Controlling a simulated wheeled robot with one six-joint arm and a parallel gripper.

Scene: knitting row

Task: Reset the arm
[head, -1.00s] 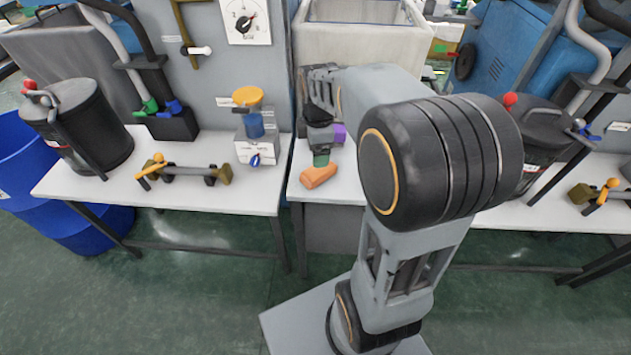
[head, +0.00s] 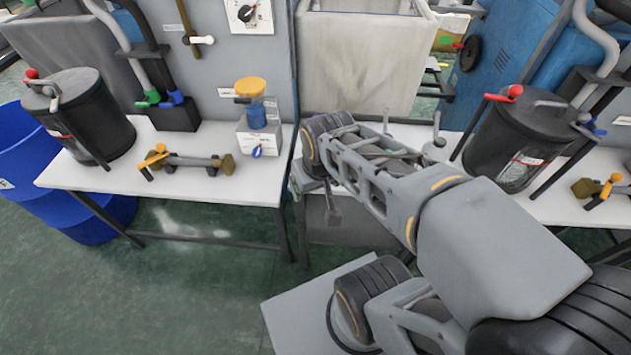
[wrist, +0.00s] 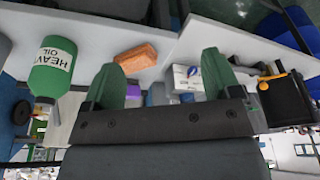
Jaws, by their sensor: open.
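My gripper (wrist: 162,82) shows in the wrist view, its two green fingers spread apart with nothing held between them. In the head view my arm stretches across the right-hand table, and I cannot make out the fingers clearly there. In the wrist view, which looks tilted over, an orange block (wrist: 136,58) lies on the white table beyond the fingers, apart from them. A purple piece (wrist: 133,90) shows just past the left finger. The block is hidden behind my arm in the head view.
A green heavy oil bottle (wrist: 52,68) is left of the fingers. In the head view, a black canister (head: 515,140) stands right of my arm. A white box with a blue knob (head: 258,139), a yellow-lidded jar (head: 253,103) and another black canister (head: 85,118) stand on the left table.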

